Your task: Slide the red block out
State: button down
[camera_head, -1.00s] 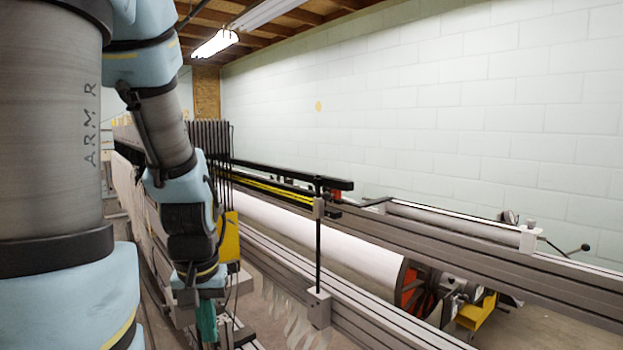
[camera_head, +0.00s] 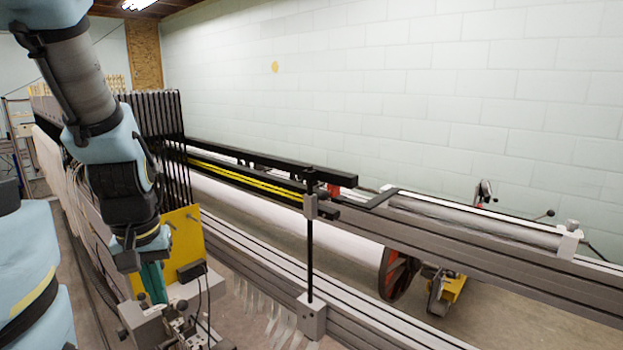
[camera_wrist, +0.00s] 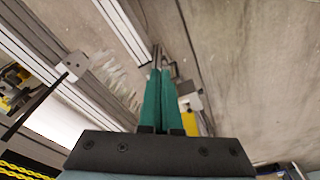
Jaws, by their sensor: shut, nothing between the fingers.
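A small red block (camera_head: 333,190) shows between the black bars of the loom frame, right of the middle in the head view. It is partly hidden by the bars, and I cannot tell how it is seated. My gripper (camera_head: 160,300) is at lower left in the head view, pointing down, with its green fingers shut and empty. It is well to the left of the red block, beside a yellow plate (camera_head: 184,236). In the wrist view my gripper (camera_wrist: 160,72) shows its two fingers close together. I cannot make out the red block there.
A black upright rod (camera_head: 310,255) stands on a grey rail clamp (camera_head: 311,317) between my gripper and the red block. A metal fixture with cables (camera_head: 190,325) sits close by my fingertips. Long grey rails (camera_head: 480,262) run across to the right.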

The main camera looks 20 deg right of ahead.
notch_tip(320, 180, up, 21)
jog(key=n+t+y+p, duration=0.25)
jog(key=n+p, duration=0.35)
jog(key=n, duration=0.3)
send_over(328, 193)
jog(key=shift+s+d+r+g, duration=0.1)
jog(key=shift+s+r+g, duration=0.05)
jog(key=shift+g, duration=0.3)
jog(key=p+x, duration=0.2)
jog(key=x, duration=0.8)
